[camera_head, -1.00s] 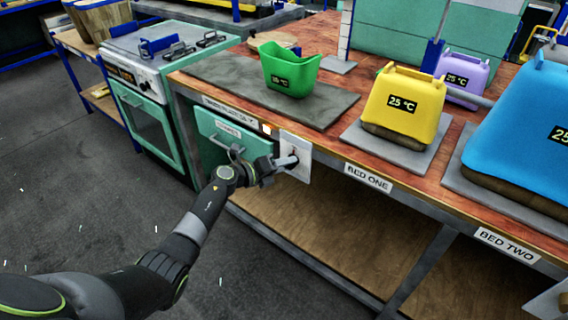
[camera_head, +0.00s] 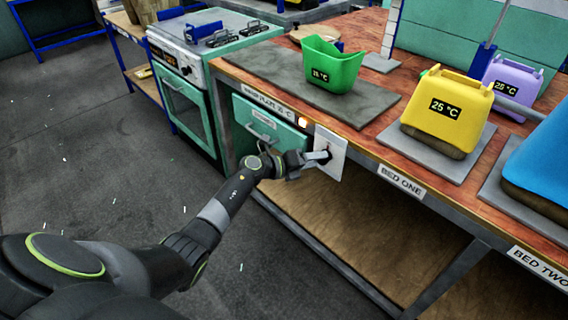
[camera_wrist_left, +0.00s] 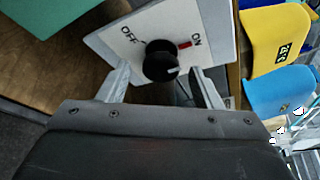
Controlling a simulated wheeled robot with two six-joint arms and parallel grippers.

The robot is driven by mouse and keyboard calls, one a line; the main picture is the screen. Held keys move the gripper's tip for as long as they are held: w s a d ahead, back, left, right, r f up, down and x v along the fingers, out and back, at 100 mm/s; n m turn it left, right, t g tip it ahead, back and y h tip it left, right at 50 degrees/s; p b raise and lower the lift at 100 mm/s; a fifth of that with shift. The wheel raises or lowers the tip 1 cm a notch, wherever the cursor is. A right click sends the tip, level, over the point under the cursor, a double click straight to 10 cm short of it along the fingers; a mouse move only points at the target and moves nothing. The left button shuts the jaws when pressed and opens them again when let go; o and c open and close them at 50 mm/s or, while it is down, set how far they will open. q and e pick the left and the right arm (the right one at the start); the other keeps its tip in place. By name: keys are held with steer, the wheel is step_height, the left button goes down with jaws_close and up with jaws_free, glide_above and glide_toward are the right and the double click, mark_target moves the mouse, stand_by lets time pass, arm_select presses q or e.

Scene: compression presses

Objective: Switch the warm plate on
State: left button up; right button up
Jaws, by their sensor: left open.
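The warm plate (camera_head: 290,78) is a dark grey slab on the bench top, with a green bucket (camera_head: 332,66) on it. Below it, on the bench front, is a white switch panel (camera_head: 338,146). In the left wrist view the panel (camera_wrist_left: 110,42) carries a black round knob (camera_wrist_left: 160,58) between OFF on the left and ON, with a red mark, on the right. A pale pointer mark shows at the knob's lower right. My left gripper (camera_head: 320,157) is at the panel; in the wrist view its open fingers (camera_wrist_left: 161,72) are on either side of the knob, contact unclear.
A small light (camera_head: 302,121) glows beside the panel. A green drawer front with a handle (camera_head: 262,130) is to its left. Yellow (camera_head: 446,108) and blue (camera_head: 545,165) bags stand on grey beds. A stove (camera_head: 190,95) is further left.

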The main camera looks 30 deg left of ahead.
arm_select(q)
steer(key=v, duration=1.6)
steer(key=shift+p, duration=0.4)
arm_select(e)
steer(key=shift+a+r, duration=0.15)
steer(key=shift+r, duration=0.1)
